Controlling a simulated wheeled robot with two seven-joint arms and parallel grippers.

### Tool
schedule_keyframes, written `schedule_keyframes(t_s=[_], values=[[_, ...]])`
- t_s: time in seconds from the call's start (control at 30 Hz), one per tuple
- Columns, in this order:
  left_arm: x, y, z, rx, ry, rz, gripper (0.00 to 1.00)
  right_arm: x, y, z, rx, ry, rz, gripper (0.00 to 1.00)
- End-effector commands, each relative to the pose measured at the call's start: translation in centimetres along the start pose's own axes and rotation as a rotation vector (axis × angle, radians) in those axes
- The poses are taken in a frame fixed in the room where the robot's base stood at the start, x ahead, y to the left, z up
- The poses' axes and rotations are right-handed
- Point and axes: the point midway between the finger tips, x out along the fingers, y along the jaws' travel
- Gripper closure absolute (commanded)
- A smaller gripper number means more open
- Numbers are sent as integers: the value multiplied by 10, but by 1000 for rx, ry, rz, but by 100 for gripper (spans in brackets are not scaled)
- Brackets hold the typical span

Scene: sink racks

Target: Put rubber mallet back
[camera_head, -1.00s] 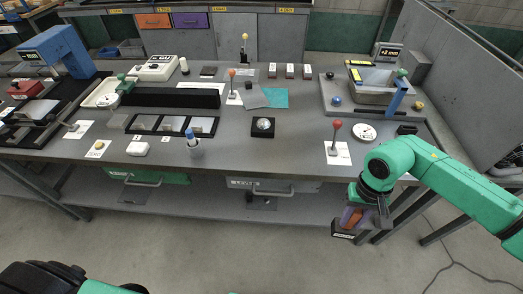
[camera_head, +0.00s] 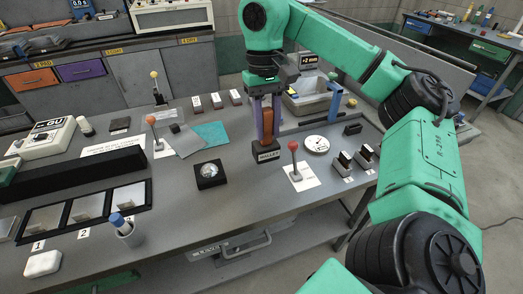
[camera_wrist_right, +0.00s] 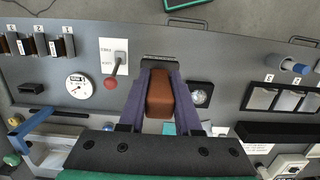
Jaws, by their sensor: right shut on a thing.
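The rubber mallet has an orange-brown handle (camera_head: 267,121) and a black head (camera_head: 269,154) with a white MALLET label. My right gripper (camera_head: 267,136) points down with its purple fingers shut on the handle, one on each side. The mallet hangs upright, head down, over the grey bench. I cannot tell whether the head touches the surface. In the right wrist view the brown handle (camera_wrist_right: 160,94) sits between the fingers, with the black head beyond. My left gripper is not in view.
A red-knobbed lever (camera_head: 293,147) stands just right of the mallet, with a round white dial (camera_head: 317,144) beyond. A black square block with a silver dome (camera_head: 210,174) lies to the left. A grey sink basin (camera_head: 309,103) is behind. Bare bench lies in front of the mallet.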

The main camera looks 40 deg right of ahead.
Motion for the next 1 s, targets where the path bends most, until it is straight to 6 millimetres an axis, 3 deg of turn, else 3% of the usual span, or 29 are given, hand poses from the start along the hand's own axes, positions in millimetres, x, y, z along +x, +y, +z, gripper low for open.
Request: schedule_keyframes(t_s=[0.03, 0.17, 0.3, 0.5, 0.63, 0.97, 1.0], values=[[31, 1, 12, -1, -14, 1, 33, 35, 0, -4, 0, -3, 0, 100], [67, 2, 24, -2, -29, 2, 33, 79, 0, -10, 0, -1, 0, 100], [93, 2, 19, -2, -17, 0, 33, 111, 0, -15, 0, 1, 0, 100], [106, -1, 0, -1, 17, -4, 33, 135, 0, -18, 1, 1, 1, 100], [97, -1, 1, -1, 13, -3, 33, 151, 0, -20, 2, 2, 1, 100], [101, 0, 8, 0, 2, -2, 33, 158, 0, -21, 0, 3, 0, 100], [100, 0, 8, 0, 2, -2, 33, 157, 0, -21, 0, 3, 0, 56]])
